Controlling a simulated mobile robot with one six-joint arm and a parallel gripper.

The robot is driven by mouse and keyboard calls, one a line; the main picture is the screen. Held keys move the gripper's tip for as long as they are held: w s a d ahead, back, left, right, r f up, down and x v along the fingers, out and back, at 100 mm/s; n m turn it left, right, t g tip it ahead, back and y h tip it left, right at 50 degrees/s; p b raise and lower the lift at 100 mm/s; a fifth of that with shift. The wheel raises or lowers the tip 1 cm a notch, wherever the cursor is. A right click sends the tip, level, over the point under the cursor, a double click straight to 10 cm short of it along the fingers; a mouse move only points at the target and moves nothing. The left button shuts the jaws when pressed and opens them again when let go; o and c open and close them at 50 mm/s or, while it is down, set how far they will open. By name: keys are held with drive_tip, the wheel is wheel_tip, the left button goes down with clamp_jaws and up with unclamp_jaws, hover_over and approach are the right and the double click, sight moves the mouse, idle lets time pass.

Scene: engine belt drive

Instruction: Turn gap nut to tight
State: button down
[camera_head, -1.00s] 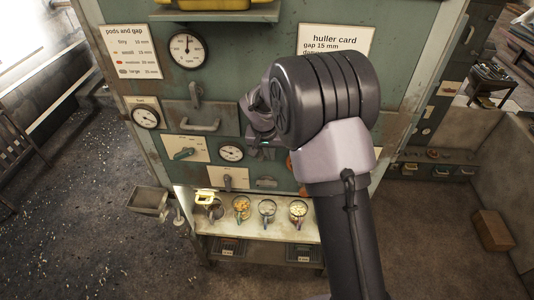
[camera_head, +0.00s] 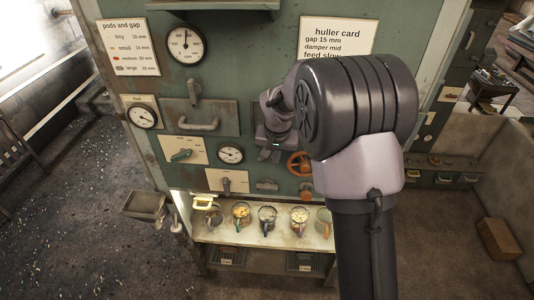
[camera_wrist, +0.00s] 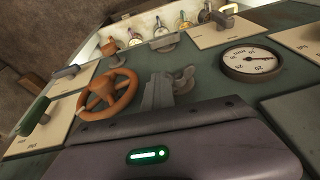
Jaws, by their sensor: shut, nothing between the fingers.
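My gripper (camera_head: 266,154) is in front of the green machine panel (camera_head: 285,112), between the small round gauge (camera_head: 230,154) and the orange handwheel (camera_head: 300,163). In the wrist view its narrow grey fingers (camera_wrist: 158,92) are together, with nothing seen between them. A small rounded grey fitting (camera_wrist: 186,78) shows right beside the fingertips; it may be the gap nut, but its shape is partly hidden and I cannot tell whether the fingers touch it. The gauge, marked in mm, shows in the wrist view (camera_wrist: 252,63). In the head view my gripper hides this fitting.
The orange handwheel is close beside my fingers in the wrist view (camera_wrist: 107,93). Lever plates (camera_head: 184,152) and a bar handle (camera_head: 197,126) project from the panel. Below is a shelf (camera_head: 260,236) with several jars. The huller card (camera_head: 337,38) reads gap 15 mm.

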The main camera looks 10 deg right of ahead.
drive_tip(key=shift+s+d+f, duration=0.1)
drive_tip(key=shift+s+f, duration=0.05)
drive_tip(key=shift+s, duration=0.05)
drive_tip(key=d+p+v, duration=0.2)
drive_tip(key=d+v, duration=0.1)
drive_tip(key=v, duration=1)
drive_tip(key=shift+w+r+p, duration=0.2)
drive_tip(key=shift+r+p, duration=0.1)
drive_tip(key=shift+r, duration=0.15)
drive_tip(key=shift+d, duration=0.1)
